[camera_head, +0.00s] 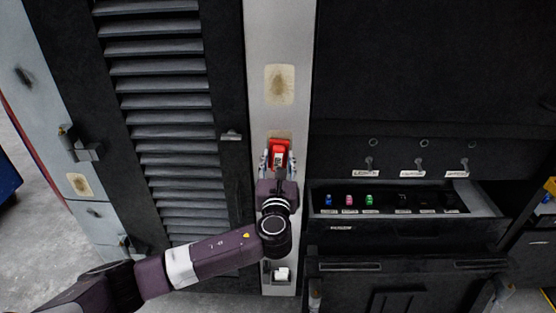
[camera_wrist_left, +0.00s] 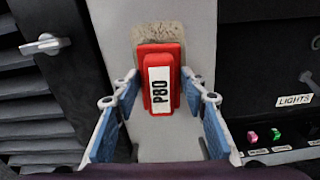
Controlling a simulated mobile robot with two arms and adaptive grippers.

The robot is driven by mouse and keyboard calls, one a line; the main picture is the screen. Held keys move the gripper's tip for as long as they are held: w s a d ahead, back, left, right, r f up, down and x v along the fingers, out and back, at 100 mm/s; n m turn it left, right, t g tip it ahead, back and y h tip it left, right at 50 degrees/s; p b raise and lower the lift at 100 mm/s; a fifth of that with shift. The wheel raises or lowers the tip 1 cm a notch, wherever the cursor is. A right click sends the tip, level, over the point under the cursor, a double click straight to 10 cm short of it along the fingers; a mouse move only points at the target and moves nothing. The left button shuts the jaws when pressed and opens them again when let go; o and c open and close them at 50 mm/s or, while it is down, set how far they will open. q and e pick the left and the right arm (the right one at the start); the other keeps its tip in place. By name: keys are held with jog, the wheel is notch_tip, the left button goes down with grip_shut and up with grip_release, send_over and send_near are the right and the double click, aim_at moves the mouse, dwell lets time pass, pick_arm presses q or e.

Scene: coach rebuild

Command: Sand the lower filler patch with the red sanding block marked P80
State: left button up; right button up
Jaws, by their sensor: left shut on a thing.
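The red sanding block (camera_head: 279,146) is marked P80 on a white label, readable in the left wrist view (camera_wrist_left: 160,85). My left gripper (camera_head: 278,160) is shut on it, with a blue-padded finger on each side, and holds it in front of the pale pillar (camera_head: 267,38). The lower filler patch (camera_wrist_left: 158,31) is a rough tan-grey patch behind the block's upper end. The block covers its lower part, and only a strip shows above the block in the head view (camera_head: 279,134). I cannot tell whether block and patch touch. My right gripper is out of view.
An upper filler patch (camera_head: 279,84) sits higher on the pillar. A black louvred door (camera_head: 160,75) with a handle (camera_head: 231,136) is left of it. On the right, an open drawer (camera_head: 400,228) juts out below several labelled switches. Another tan patch (camera_head: 79,184) is far left.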

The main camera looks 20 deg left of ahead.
pick_arm(q)
notch_tip(320, 180, up, 2)
jog(key=shift+r+p, duration=0.15)
jog(key=shift+p, duration=0.4)
jog(key=shift+r, duration=2.5)
jog(key=shift+f+b, duration=2.85)
jog(key=shift+f, duration=2.9)
jog(key=shift+s, duration=0.1)
jog(key=shift+p+v, duration=1.6)
jog(key=shift+v, duration=1.35)
